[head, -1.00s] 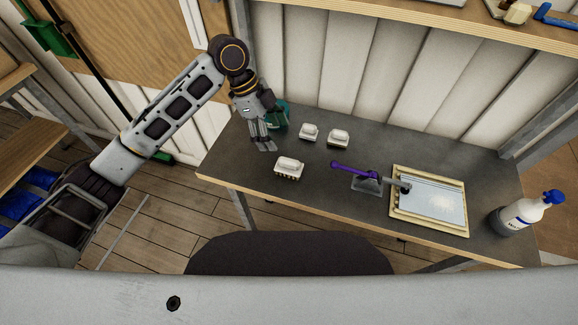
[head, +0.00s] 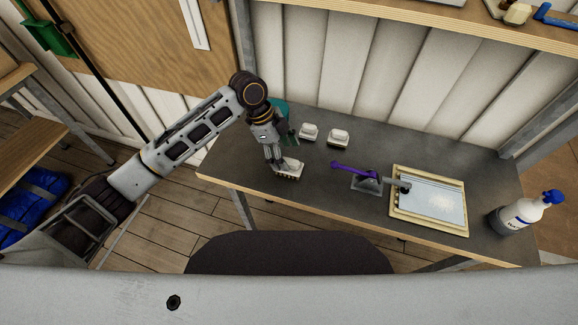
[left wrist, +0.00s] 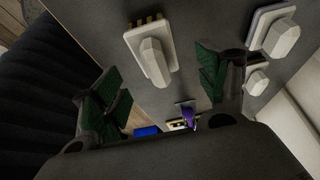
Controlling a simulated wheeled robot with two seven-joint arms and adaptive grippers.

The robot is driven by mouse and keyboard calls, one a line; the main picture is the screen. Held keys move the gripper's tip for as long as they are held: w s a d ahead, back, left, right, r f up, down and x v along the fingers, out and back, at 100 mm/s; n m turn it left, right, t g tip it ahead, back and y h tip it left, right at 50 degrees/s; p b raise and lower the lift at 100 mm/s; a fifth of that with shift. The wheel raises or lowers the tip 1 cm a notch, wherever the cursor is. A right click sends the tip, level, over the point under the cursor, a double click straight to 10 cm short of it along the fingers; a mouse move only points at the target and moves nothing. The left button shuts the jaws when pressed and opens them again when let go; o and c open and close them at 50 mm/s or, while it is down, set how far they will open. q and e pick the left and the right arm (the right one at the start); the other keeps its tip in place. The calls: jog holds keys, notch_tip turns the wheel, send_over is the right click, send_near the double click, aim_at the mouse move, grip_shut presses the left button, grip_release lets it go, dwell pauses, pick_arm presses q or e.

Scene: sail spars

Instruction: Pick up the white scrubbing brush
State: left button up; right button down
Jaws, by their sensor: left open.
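Three white scrubbing brushes with bristles stand on the dark table. The nearest brush (head: 291,170) is by the table's front edge, partly hidden behind my left gripper (head: 277,166). The other two, the far left brush (head: 309,131) and the far right brush (head: 338,138), stand farther back. My left gripper is open, pointing down at the nearest brush's left end. In the left wrist view, a white brush (left wrist: 152,58) shows ahead between the two green-padded fingers (left wrist: 160,84); contact cannot be told. Two more brushes (left wrist: 274,32) (left wrist: 257,81) are at the right. My right gripper is out of view.
A purple-handled tool (head: 352,171) lies right of the nearest brush. Beyond it are a framed pale panel (head: 430,202) and a white bottle with a blue cap (head: 524,212). A teal object (head: 281,108) stands behind my left gripper. The wall closes off the table's back.

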aim_at(286, 159)
pick_arm(q)
jog(key=shift+a+x, duration=0.15)
jog(key=shift+x, duration=1.15)
jog(key=shift+a+x, duration=0.15)
jog(key=shift+x, duration=1.15)
jog(key=shift+s+f, duration=0.1)
jog(key=c, duration=1.1)
